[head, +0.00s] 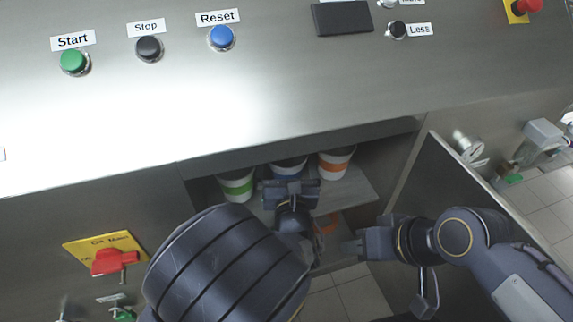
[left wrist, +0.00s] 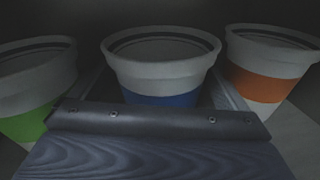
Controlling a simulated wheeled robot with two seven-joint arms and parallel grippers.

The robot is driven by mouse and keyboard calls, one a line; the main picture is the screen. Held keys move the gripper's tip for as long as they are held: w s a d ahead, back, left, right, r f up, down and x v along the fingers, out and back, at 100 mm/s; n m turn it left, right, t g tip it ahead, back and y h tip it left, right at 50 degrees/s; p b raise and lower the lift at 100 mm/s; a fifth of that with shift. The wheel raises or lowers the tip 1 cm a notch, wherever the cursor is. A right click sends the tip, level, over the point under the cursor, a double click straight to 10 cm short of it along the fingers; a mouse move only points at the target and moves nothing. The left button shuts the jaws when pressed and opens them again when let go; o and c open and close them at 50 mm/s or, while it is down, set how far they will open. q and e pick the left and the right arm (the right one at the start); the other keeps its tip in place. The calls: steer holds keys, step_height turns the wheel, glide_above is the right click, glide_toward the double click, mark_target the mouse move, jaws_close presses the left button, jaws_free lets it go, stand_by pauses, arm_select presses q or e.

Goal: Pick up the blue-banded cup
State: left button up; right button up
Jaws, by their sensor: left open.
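The blue-banded cup (head: 289,170) stands on a shelf inside the open cabinet, between a green-banded cup (head: 236,186) and an orange-banded cup (head: 336,163). In the left wrist view the blue-banded cup (left wrist: 161,70) is upright, straight ahead; the gripper body hides its lower part. My left gripper (head: 290,184) is open at the cup, with one finger on each side of it; contact cannot be told. In the left wrist view its fingers (left wrist: 160,95) flank the blue band. My right gripper (head: 358,243) is near the cabinet's open door; its jaw gap is unclear.
The cabinet door (head: 440,185) stands open at the right. The neighbouring cups are close on both sides of my left fingers. A control panel with buttons (head: 149,48) is above.

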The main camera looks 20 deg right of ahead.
arm_select(q)
steer(key=shift+c, duration=0.5)
steer(key=c, duration=1)
steer(key=shift+o, duration=0.2)
steer(key=shift+r, duration=0.1)
